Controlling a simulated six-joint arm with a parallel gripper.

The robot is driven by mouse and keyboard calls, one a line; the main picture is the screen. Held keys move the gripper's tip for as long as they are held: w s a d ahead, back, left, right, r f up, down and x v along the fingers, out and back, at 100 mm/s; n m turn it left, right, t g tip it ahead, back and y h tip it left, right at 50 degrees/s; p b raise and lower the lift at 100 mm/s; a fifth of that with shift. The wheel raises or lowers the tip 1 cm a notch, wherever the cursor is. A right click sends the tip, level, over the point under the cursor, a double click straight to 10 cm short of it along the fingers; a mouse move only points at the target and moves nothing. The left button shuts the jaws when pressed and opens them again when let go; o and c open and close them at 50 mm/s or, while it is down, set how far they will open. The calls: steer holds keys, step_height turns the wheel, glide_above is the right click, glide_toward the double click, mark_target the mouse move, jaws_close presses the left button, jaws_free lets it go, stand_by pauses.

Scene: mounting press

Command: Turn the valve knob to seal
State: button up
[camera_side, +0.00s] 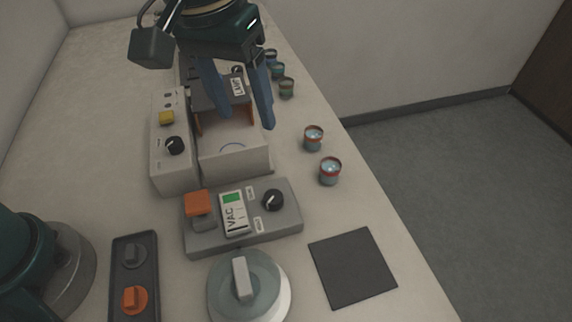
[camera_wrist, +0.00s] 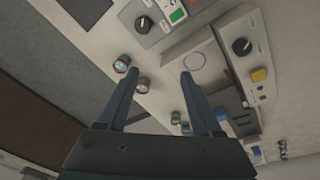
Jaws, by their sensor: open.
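The grey VAC box (camera_side: 214,235) has a black knob (camera_side: 272,199) on its right half, which looks like the valve knob. Its white pointer mark appears to face lower left, between two small labels too small to read. The knob also shows at the top of the wrist view (camera_wrist: 143,24). My gripper (camera_side: 244,118) is open and empty, fingers pointing down above the press (camera_side: 235,165), well behind the VAC box. In the wrist view, my gripper (camera_wrist: 158,75) has nothing between its fingers, and the knob lies beyond their tips.
The press carries another black knob (camera_side: 174,145) and a yellow button (camera_side: 166,118). An orange block (camera_side: 198,202) stands on the VAC box's left. Several small cups, such as one red-rimmed cup (camera_side: 330,171), line the table's right edge. A round lidded vessel (camera_side: 262,282) and dark mat (camera_side: 352,268) lie in front.

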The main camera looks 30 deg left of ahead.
steer(key=m+g, duration=0.2)
glide_above(273, 196)
steer(key=shift+y, duration=0.4)
step_height(273, 196, down, 8)
steer(key=shift+r, duration=0.2)
steer(key=shift+f, duration=2.25)
jaws_close()
